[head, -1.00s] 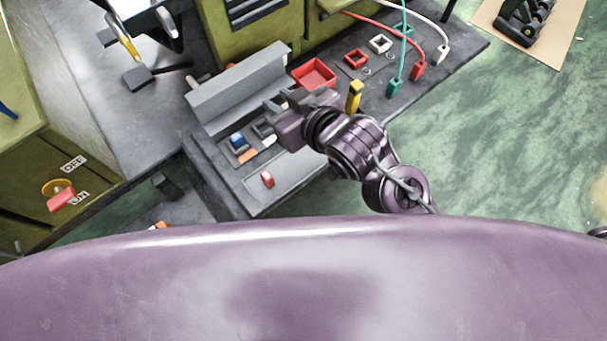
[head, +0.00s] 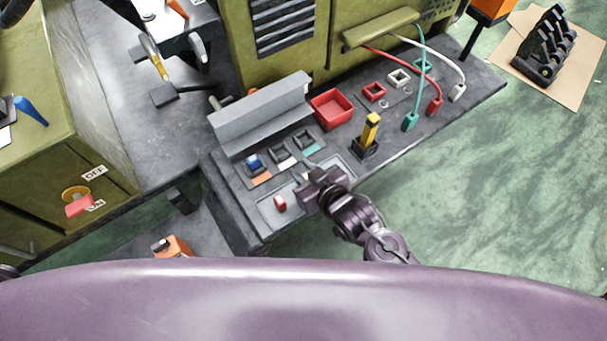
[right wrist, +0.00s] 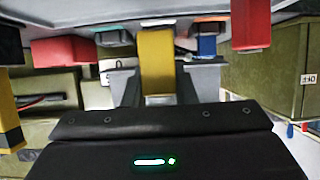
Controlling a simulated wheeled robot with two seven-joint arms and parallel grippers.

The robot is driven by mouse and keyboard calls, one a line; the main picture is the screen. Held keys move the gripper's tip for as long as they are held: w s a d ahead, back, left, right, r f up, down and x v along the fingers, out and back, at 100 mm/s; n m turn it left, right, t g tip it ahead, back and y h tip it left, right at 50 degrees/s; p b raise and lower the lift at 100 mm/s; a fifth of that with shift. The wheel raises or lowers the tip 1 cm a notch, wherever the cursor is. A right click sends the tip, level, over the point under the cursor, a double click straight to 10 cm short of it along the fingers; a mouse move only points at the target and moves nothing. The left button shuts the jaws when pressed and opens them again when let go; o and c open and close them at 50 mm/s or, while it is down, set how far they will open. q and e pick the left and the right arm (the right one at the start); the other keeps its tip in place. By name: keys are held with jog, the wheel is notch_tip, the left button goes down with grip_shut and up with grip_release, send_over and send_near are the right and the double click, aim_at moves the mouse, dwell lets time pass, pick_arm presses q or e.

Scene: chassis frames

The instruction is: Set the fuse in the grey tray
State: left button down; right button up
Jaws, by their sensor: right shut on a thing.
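My right gripper (head: 310,182) hangs over the front of the bench, beside a shallow grey tray (head: 266,212) and partly covering it. In the right wrist view its two grey fingers are shut on a yellow fuse (right wrist: 157,65). The gripper hides this fuse in the head view. A red fuse (head: 280,202) is at the left part of the tray; a red block also shows in the right wrist view (right wrist: 251,25). A blue fuse (head: 254,161) sits in the left of the small square holders behind the tray. My left gripper is not in view.
A grey angled panel (head: 260,115) stands behind the holders. A red bin (head: 333,108) is to its right. A yellow-and-black lever (head: 370,133) stands upright right of my gripper. Red, teal and white cables hang over the bench's right part.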

jog(key=shift+f, duration=1.5)
jog(key=shift+f, duration=0.15)
jog(key=o, duration=1)
jog(key=shift+c, duration=0.2)
jog(key=b+v, duration=0.1)
jog(key=v, duration=1.1)
